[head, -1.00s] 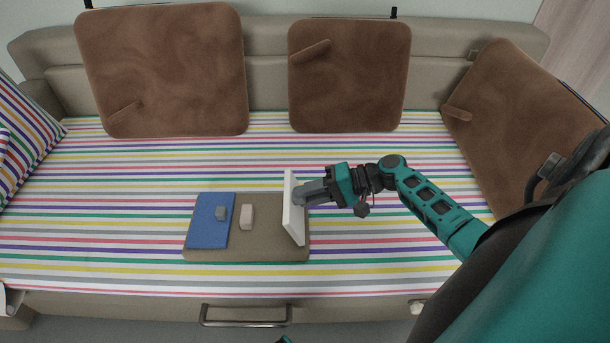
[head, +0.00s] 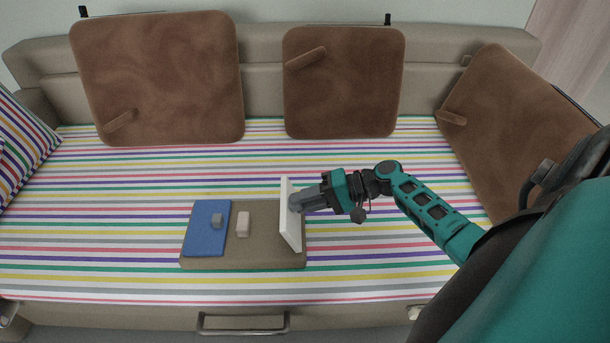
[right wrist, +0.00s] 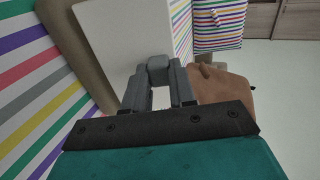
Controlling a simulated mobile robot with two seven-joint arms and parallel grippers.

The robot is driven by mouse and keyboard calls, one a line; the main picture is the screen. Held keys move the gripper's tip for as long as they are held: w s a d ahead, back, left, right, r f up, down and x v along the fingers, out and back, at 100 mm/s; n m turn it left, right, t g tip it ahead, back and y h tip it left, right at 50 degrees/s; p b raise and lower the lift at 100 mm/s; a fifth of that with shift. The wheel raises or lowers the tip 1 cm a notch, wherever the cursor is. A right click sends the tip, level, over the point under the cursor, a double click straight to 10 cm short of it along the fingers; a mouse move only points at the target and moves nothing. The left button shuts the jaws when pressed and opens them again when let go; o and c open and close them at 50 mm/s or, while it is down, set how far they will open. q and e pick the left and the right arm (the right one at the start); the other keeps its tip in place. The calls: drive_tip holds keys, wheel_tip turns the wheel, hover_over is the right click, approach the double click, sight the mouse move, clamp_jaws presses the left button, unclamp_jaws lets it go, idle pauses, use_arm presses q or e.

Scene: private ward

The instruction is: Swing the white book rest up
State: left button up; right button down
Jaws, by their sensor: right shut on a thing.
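The white book rest (head: 287,215) is a thin panel standing nearly upright at the right end of a brown board (head: 262,250) on the striped seat. My right gripper (head: 298,202) reaches it from the right and is shut on a small grey part at the panel's right face. In the right wrist view the fingers (right wrist: 158,75) meet around this grey knob, with the white panel (right wrist: 120,40) behind it. The panel's far face is partly seen edge-on in the head view. My left gripper is not in view.
Brown cushions (head: 157,78) lean along the back. A striped pillow (head: 22,145) is at far left.

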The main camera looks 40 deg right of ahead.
drive_tip(key=shift+s+d+f, duration=0.1)
drive_tip(key=shift+s+f, duration=0.15)
drive_tip(key=shift+f, duration=0.25)
drive_tip(key=c, duration=1.1)
unclamp_jaws()
drive_tip(key=shift+o, duration=0.9)
drive_tip(key=shift+w+r, duration=0.1)
drive_tip(key=shift+r, duration=0.05)
drive_tip(key=p+v, duration=0.2)
drive_tip(key=v, duration=1.1)
drive_tip(key=shift+w+r, duration=0.1)
drive_tip(key=shift+c, duration=0.2)
